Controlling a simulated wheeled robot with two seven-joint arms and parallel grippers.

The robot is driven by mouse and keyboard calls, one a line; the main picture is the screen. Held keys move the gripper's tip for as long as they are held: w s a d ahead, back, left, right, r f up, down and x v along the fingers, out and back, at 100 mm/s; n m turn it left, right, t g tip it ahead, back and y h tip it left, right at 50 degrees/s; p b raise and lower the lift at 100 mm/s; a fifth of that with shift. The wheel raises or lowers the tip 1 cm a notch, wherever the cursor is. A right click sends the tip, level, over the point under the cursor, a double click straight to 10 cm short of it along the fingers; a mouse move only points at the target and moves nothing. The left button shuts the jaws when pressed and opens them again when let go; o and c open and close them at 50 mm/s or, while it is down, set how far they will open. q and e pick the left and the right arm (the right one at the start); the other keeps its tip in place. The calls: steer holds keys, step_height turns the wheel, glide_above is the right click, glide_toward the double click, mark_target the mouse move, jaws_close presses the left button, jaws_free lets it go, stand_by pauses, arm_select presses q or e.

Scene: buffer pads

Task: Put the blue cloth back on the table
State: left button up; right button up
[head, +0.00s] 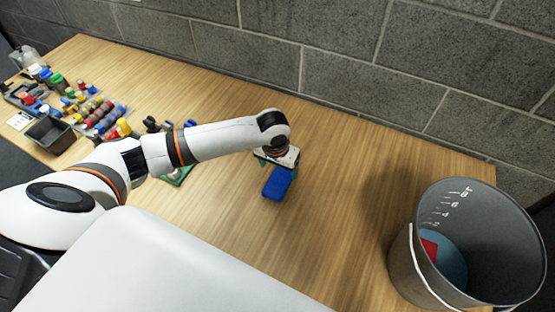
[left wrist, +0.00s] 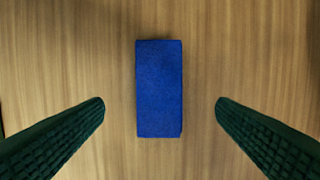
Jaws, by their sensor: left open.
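The blue cloth (head: 277,184) is a folded rectangular block lying on the wooden table (head: 335,225), below my left gripper (head: 281,160). In the left wrist view the blue cloth (left wrist: 159,88) lies between the two dark green fingers of my left gripper (left wrist: 160,103), with bare wood showing on both sides. The fingers are spread and do not touch it. In the head view the wrist hides part of the fingers. My right gripper is in neither view.
A grey bucket (head: 403,264) with a red item (head: 430,249) inside stands at the right. Coloured parts and a small dark bin (head: 50,134) crowd the table's left end. A green item (head: 179,176) lies partly under my left arm. A block wall (head: 340,60) runs behind.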

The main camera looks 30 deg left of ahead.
arm_select(q)
steer(key=r, duration=0.4)
steer(key=shift+s+r, duration=0.3)
steer(key=shift+r, duration=0.1)
steer(key=shift+f, duration=0.1)
